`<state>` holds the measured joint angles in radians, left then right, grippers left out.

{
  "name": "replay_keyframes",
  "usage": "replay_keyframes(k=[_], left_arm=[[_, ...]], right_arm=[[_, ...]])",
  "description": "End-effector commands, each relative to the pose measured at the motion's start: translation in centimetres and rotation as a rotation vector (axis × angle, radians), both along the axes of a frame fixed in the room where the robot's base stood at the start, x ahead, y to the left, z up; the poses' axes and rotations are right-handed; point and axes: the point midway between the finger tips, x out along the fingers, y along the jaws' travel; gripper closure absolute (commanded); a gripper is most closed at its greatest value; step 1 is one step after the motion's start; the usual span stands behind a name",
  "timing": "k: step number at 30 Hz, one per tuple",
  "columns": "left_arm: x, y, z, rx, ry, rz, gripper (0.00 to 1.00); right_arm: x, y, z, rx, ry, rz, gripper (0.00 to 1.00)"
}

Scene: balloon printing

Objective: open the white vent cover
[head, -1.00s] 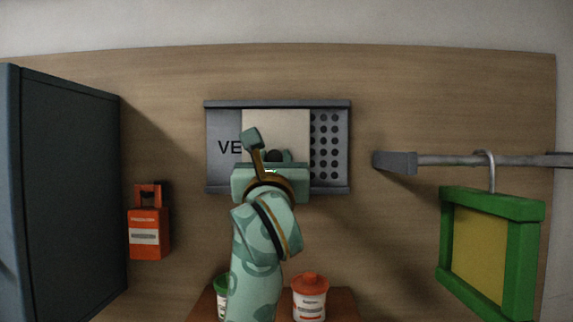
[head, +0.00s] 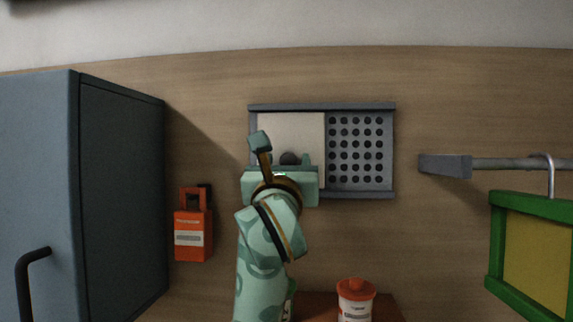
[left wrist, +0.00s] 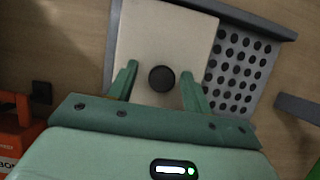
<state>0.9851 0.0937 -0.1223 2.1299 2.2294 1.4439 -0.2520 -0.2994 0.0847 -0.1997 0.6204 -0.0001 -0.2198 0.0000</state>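The white vent cover (head: 292,132) sits at the left end of the grey vent frame (head: 370,107) on the wooden wall. Its dark round knob (head: 290,158) also shows in the left wrist view (left wrist: 161,79). To the right of the cover, the perforated vent panel (head: 360,150) is exposed. My left gripper (head: 287,163) is in front of the cover's lower part. In the left wrist view its two fingers stand apart on either side of the knob, with gaps to it. My right gripper is in neither view.
A blue-grey cabinet (head: 120,190) stands at the left, with an orange box (head: 193,236) on the wall beside it. A metal rod (head: 500,163) with a hanging green frame (head: 527,205) is at the right. A white jar with an orange lid (head: 355,299) stands below the vent.

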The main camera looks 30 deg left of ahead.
Motion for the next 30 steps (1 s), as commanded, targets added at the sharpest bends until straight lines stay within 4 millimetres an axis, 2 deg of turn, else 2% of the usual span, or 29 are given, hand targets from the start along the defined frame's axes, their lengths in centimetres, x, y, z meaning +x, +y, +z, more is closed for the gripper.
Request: replay_keyframes(k=[5, 8, 21, 24, 30], left_arm=[[-0.5, -0.3, -0.3, 0.000, 0.000, -0.001, 0.50], [-1.8, -0.9, -1.0, 0.000, -0.002, -0.003, 0.50], [-11.8, -5.6, -5.9, -0.006, -0.005, -0.006, 0.50], [-12.5, -5.9, -6.4, -0.006, -0.005, -0.001, 0.50], [-13.5, -6.4, -6.5, -0.002, -0.001, -0.001, 0.50]], right_arm=[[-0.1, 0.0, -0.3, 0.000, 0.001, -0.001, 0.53], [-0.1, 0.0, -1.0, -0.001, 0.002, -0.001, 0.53], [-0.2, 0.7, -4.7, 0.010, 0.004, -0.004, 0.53], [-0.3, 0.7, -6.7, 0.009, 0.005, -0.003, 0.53], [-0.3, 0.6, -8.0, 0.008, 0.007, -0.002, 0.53]])
